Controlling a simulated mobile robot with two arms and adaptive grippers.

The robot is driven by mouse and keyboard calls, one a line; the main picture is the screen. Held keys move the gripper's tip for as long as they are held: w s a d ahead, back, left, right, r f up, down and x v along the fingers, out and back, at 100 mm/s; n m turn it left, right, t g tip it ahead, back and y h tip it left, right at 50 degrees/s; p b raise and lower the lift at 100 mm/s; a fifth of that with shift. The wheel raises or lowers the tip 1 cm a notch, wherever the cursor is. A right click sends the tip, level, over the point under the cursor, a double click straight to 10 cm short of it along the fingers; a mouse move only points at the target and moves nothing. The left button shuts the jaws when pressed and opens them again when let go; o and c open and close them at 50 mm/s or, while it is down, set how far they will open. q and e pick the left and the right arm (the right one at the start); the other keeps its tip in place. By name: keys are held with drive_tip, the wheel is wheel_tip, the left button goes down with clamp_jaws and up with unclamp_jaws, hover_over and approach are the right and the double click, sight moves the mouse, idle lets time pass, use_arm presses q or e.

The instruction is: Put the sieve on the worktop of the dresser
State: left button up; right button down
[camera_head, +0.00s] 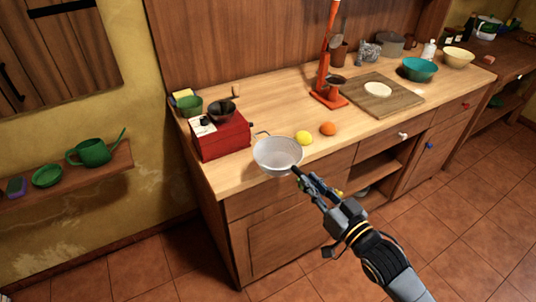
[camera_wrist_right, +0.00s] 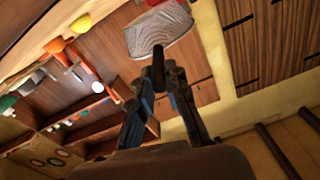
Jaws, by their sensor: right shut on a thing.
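The sieve (camera_head: 277,155) is a pale grey mesh bowl, at the front edge of the dresser's wooden worktop (camera_head: 280,103) in the head view. My right gripper (camera_head: 304,180) is shut on its dark handle, in front of the dresser. In the right wrist view the sieve (camera_wrist_right: 160,32) is beyond the fingers (camera_wrist_right: 158,85), which close on the handle. I cannot tell whether the bowl touches the worktop edge or hangs above it. My left gripper is not in view.
A lemon (camera_head: 303,138) and an orange (camera_head: 328,129) lie just behind the sieve. An orange press (camera_head: 327,92) and a board (camera_head: 383,99) are further right. Bare worktop lies between the scale and the press.

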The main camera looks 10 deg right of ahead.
sight(283, 163)
drive_tip(key=w+d+r+b, duration=0.2)
drive_tip(key=w+d+r, duration=0.1)
drive_tip(key=w+d, duration=0.35)
drive_tip(key=w+d+r+b, duration=0.2)
drive_tip(key=w+d+r, duration=0.1)
drive_tip(key=w+d, duration=0.4)
use_arm(q)
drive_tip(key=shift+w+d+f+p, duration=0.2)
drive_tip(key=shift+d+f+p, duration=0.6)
drive_tip(key=shift+p, duration=0.85)
use_arm(e)
drive_tip(key=w+a+f, duration=0.1)
drive_tip(key=a+f, duration=1.1)
drive_tip(key=f, duration=0.1)
drive_tip(key=shift+w+h, duration=0.3)
drive_tip(key=shift+w, duration=0.1)
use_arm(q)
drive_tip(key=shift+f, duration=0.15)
use_arm(e)
drive_tip(key=shift+a, duration=0.15)
drive_tip(key=c, duration=1.3)
unclamp_jaws()
drive_tip(key=shift+f, duration=0.1)
drive_tip(key=shift+c, duration=0.2)
